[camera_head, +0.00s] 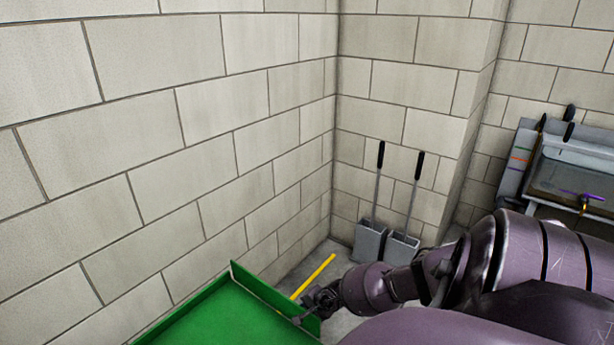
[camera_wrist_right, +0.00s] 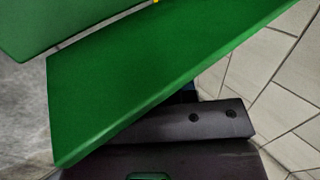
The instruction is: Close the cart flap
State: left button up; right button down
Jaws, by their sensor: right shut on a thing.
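The green cart (camera_head: 215,318) is at the bottom of the head view, cut off by the frame edge. A thin raised green panel, which looks like its flap (camera_head: 262,287), runs along its far side. My right gripper (camera_head: 313,304) is at the right end of this panel and shut on its edge. In the right wrist view the green flap (camera_wrist_right: 150,80) passes slantwise right in front of the dark gripper fingers (camera_wrist_right: 190,138). Another green surface of the cart (camera_wrist_right: 60,20) shows at upper left there. The flap's hinge is not visible. My left gripper is out of view.
A yellow bar (camera_head: 314,276) rises behind the flap. Two grey long-handled dustpans (camera_head: 370,243) stand in the wall corner. A block wall (camera_head: 150,150) runs close along the left. A grey unit with a basin (camera_head: 570,175) is at the right.

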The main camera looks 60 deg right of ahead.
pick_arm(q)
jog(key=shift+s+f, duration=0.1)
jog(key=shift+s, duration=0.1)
pick_arm(e)
jog(key=shift+a, duration=0.1)
jog(key=c, duration=0.9)
grip_release()
jog(key=shift+s+r+p, duration=0.1)
jog(key=shift+r+p, duration=0.3)
jog(key=shift+r, duration=0.1)
pick_arm(q)
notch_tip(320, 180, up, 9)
jog(key=p, duration=0.7)
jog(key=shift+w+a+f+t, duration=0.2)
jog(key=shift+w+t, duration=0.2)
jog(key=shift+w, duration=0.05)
pick_arm(e)
jog(key=v, duration=0.9)
jog(key=shift+s+r, duration=0.2)
jog(key=shift+s, duration=0.2)
